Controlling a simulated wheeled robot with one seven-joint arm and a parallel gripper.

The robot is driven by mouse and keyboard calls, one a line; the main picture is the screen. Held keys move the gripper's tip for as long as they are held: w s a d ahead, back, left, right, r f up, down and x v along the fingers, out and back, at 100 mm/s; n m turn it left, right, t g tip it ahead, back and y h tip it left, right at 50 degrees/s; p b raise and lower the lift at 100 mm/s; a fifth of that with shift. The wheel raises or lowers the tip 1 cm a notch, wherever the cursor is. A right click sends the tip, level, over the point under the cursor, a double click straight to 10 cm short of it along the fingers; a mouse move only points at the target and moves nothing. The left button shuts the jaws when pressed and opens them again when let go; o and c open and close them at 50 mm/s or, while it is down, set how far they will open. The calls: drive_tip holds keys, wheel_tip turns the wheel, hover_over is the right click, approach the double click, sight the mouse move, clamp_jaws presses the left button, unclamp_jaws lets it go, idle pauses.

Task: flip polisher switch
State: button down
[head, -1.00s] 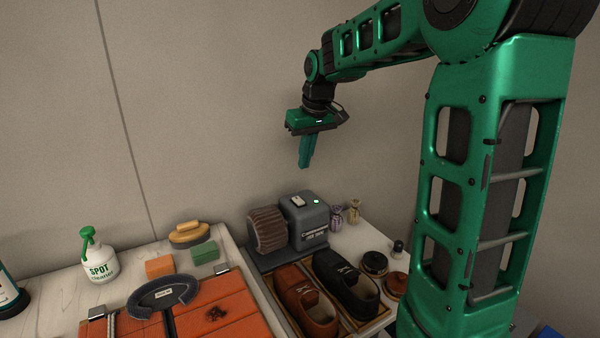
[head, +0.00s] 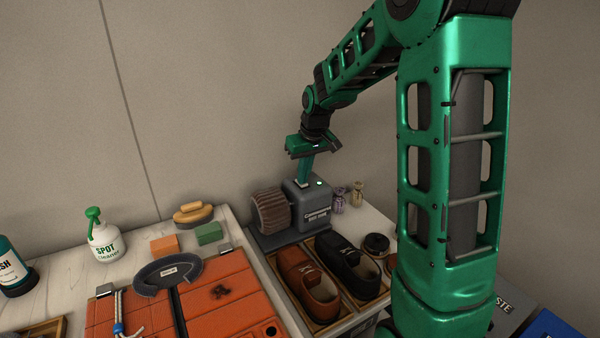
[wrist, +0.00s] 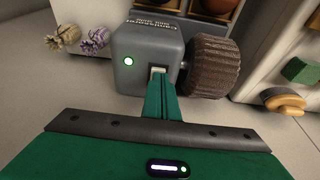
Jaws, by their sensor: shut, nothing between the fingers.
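The polisher (head: 308,207) is a grey box with a brown ribbed brush roller (head: 271,211) on its left side in the head view. A green light (head: 319,183) glows on its top. My gripper (head: 303,184) points down with its fingers shut and empty, the tips at the top of the polisher. In the wrist view the closed fingers (wrist: 159,82) reach the pale switch (wrist: 157,71) on the grey box (wrist: 137,42). The tips partly cover the switch, so I cannot tell its position or whether they touch it. The green light (wrist: 128,62) is lit there too.
Brown shoes (head: 308,283) and black shoes (head: 350,263) lie in trays in front of the polisher. Small pouches (head: 357,194) stand to its right. An orange case (head: 235,300), a spot cleaner bottle (head: 102,240) and a brush (head: 193,212) are to the left. The air above the bench's left is clear.

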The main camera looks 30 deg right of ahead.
drive_tip(key=shift+s+f, duration=0.1)
drive_tip(key=shift+f, duration=0.1)
drive_tip(key=shift+r, duration=0.1)
idle(0.4)
drive_tip(key=shift+w+r, duration=0.3)
drive_tip(key=shift+w, duration=0.45)
drive_tip(key=shift+r, duration=0.15)
drive_tip(key=s+v, duration=0.1)
drive_tip(key=v, duration=1.2)
